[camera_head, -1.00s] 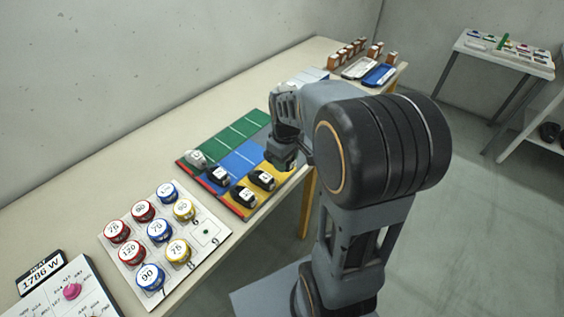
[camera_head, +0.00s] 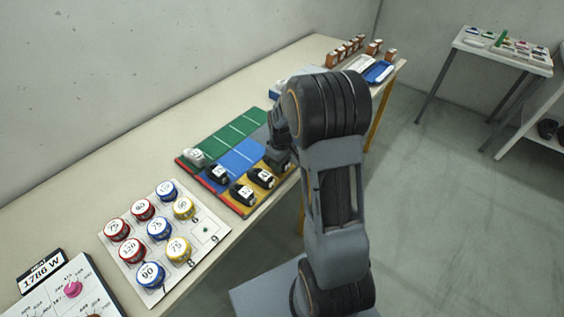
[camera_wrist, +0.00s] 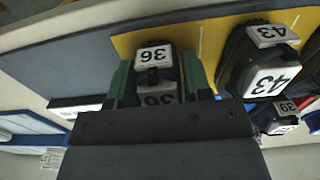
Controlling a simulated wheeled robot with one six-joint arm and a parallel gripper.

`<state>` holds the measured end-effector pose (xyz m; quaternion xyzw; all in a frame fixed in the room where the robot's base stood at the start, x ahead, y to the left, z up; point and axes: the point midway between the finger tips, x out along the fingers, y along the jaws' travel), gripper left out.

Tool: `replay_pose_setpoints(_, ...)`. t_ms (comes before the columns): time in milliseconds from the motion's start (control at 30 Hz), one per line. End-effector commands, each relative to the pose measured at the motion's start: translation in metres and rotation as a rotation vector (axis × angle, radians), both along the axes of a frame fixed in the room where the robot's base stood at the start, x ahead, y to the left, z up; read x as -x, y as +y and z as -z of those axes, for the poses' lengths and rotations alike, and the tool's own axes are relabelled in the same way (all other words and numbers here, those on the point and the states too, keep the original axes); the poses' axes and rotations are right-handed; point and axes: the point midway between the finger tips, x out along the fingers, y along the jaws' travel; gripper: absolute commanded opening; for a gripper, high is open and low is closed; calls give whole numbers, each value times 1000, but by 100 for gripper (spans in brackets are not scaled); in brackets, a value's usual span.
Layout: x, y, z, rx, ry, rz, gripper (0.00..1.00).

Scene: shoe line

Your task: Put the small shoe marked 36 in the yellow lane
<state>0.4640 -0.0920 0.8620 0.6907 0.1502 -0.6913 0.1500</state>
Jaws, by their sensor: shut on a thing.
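The small dark shoe marked 36 (camera_wrist: 154,57) is between the green fingers of my gripper (camera_wrist: 158,72) in the wrist view, and the gripper is shut on it. It is at the far end of the yellow lane (camera_wrist: 190,38), by the grey strip. I cannot tell whether its sole touches the lane. In the head view my gripper (camera_head: 279,158) is at the right end of the lane board and hides most of this shoe. The black shoe marked 43 (camera_wrist: 268,65) stands beside it in the yellow lane, apart from the gripper.
A shoe marked 39 (camera_wrist: 280,117) is beyond the 43. In the head view, two black shoes stand in the yellow lane, another (camera_head: 217,174) in the blue lane and a grey one (camera_head: 194,157) in the green lane. A board of round weights (camera_head: 205,232) is nearer.

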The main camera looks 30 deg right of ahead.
Motion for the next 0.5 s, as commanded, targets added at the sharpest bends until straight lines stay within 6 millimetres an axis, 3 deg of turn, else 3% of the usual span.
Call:
replay_pose_setpoints(367,0,0,4,0,-1,0,21)
replay_pose_setpoints(400,0,0,5,0,-1,0,46)
replay_pose_setpoints(500,0,0,4,0,-1,0,56)
